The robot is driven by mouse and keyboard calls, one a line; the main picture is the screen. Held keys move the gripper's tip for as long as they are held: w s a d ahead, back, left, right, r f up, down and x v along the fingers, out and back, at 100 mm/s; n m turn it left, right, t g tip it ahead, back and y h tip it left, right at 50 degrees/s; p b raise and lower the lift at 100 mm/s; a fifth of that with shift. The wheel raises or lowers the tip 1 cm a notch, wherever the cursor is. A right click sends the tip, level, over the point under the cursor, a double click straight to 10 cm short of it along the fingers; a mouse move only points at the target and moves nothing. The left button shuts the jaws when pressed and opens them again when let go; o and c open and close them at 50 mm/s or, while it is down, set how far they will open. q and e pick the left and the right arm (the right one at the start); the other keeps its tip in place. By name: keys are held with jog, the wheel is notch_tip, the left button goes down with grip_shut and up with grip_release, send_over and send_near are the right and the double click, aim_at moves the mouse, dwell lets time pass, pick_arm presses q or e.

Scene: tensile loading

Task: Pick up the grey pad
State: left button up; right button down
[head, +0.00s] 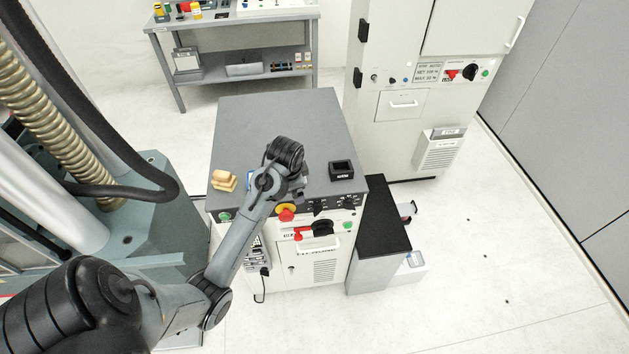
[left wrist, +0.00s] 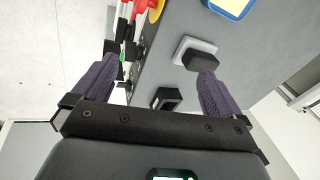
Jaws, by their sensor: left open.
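The grey pad (left wrist: 186,46) lies on the grey cabinet top in the left wrist view, a light flat square piece. My left gripper (left wrist: 157,54) is open, with its two purple-grey fingers far apart. The other fingertip is over the front edge of the cabinet, by the controls. In the head view my left arm reaches over the cabinet top (head: 258,125) and its wrist hides most of the gripper and the pad. My right gripper is not in view.
A black box (head: 341,171) stands right of the wrist, beige blocks (head: 224,180) to the left. A blue-rimmed tray (left wrist: 233,6) is partly seen. A yellow-and-red button (head: 286,211) and knobs line the cabinet front. The back of the top is clear.

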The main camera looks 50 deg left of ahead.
pick_arm(q)
jog(key=w+a+m+t+h+b, duration=0.2)
jog(key=w+a+h+b, duration=0.35)
jog(key=a, duration=0.55)
jog(key=shift+g+y, duration=0.25)
jog(key=shift+g, duration=0.05)
jog(key=x, duration=0.4)
jog(key=shift+w+d+f, duration=0.1)
jog(key=shift+w+f, duration=0.1)
jog(key=f, duration=0.4)
jog(key=shift+w+f, duration=0.1)
jog(key=shift+w, duration=0.15)
jog(key=shift+w+d+f, duration=0.15)
jog(key=shift+w+f, duration=0.1)
jog(key=shift+f, duration=0.35)
jog(key=c, duration=0.8)
jog(key=shift+r, duration=0.15)
